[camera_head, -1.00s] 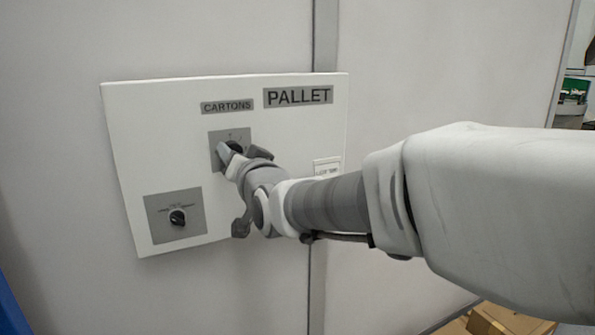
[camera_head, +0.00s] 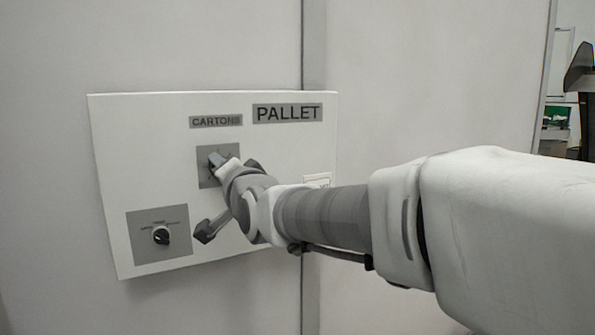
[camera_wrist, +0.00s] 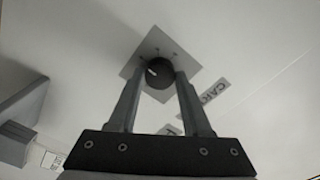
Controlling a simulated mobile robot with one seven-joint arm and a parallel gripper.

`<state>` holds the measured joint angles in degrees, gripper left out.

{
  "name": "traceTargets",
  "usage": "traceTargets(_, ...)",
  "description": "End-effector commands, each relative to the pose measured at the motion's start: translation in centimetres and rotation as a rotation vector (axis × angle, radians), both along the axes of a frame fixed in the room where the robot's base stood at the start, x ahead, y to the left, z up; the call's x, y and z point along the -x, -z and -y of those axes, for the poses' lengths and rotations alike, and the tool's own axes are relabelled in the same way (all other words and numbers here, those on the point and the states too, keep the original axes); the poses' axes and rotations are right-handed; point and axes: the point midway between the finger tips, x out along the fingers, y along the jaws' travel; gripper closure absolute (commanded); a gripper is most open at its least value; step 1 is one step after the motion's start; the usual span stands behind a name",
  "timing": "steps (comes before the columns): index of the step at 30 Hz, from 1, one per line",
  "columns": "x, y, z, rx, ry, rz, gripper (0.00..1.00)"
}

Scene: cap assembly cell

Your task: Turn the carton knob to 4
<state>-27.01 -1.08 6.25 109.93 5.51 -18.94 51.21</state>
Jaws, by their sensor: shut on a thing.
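The carton knob is a round black knob (camera_wrist: 160,73) with a white pointer mark, on a grey square plate (camera_head: 204,178) below the CARTONS label (camera_head: 216,121). In the wrist view the plate looks tilted like a diamond, and the white mark sits on the knob's left side. The numbers on the plate are too small to read. My gripper (camera_head: 217,160) is at the plate and hides most of the knob in the head view. In the wrist view its two fingers (camera_wrist: 158,78) stand on either side of the knob, shut on it.
The white panel (camera_head: 115,180) is on a pale wall. A second plate with a black knob (camera_head: 161,235) is at its lower left, clear of my arm. The PALLET sign (camera_head: 287,113) is at upper right. A small white label (camera_head: 317,181) is partly behind my arm.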

Motion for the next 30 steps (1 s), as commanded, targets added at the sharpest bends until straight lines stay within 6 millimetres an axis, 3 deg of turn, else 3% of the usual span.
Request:
traceTargets(7,0.1,0.0,-0.1,0.000,-0.002,0.001,1.00)
traceTargets(8,0.1,0.0,-0.1,0.000,-0.002,0.001,0.49)
traceTargets(13,0.0,0.0,-0.1,0.001,-0.001,0.001,0.21)
traceTargets(23,0.2,0.0,0.1,0.000,-0.001,0.001,0.21)
traceTargets(30,2.6,-0.2,1.5,0.000,0.000,0.002,0.21)
